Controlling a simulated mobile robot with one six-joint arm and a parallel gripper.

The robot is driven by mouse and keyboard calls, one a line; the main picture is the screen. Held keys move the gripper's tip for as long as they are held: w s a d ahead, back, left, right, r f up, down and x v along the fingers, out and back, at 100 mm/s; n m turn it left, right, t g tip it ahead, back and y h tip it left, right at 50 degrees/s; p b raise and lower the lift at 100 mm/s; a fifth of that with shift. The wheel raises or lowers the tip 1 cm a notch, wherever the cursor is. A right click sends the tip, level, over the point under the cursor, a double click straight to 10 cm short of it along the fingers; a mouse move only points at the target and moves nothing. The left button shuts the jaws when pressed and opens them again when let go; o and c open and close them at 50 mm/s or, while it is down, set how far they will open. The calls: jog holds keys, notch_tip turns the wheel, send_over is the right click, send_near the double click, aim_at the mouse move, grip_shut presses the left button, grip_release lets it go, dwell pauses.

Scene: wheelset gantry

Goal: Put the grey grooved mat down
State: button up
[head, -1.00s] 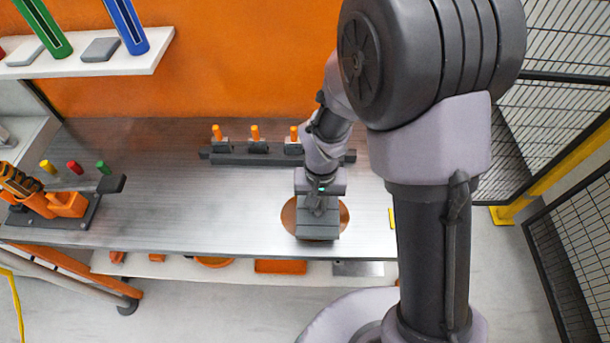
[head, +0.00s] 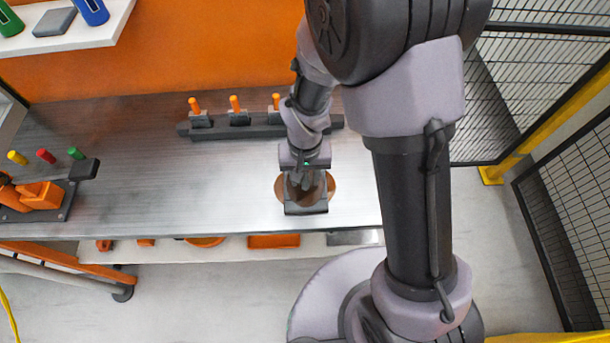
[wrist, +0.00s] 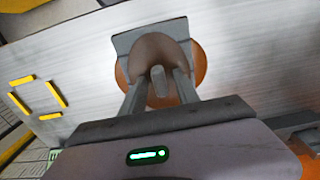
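The grey grooved mat (head: 305,208) shows in the head view as a short grey strip at the front of a round brown-orange disc (head: 331,186) on the bench. In the wrist view, the mat (wrist: 124,42) is a grey plate beyond the fingertips, over part of the disc (wrist: 201,72). A brown rounded patch covers its middle; I cannot tell what this is. My gripper (head: 305,186) points down over the disc. In the wrist view, its fingers (wrist: 159,88) stand apart with a small grey peg between them. Contact under the mat is hidden.
A dark rail (head: 225,131) with several orange-topped pegs stands behind my gripper. An orange fixture (head: 40,195) with coloured pegs is at the left. The bench (head: 150,190) between is clear. A mesh fence (head: 565,190) stands at the right.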

notch_tip(320, 180, up, 21)
jog(key=s+d+m+t+p, duration=0.1)
jog(key=d+t+p, duration=0.1)
jog(key=d+p, duration=0.15)
jog(key=s+d+r+m+t+y, duration=0.2)
jog(key=s+d+r+m+t, duration=0.1)
jog(key=s+r, duration=0.7)
jog(key=shift+s+r+t+p, duration=0.15)
jog(key=shift+r+t+p, duration=0.25)
jog(key=shift+r, duration=0.15)
notch_tip(320, 180, down, 10)
jog(key=b, duration=1)
jog(key=shift+d+f, duration=0.1)
jog(key=shift+f, duration=0.05)
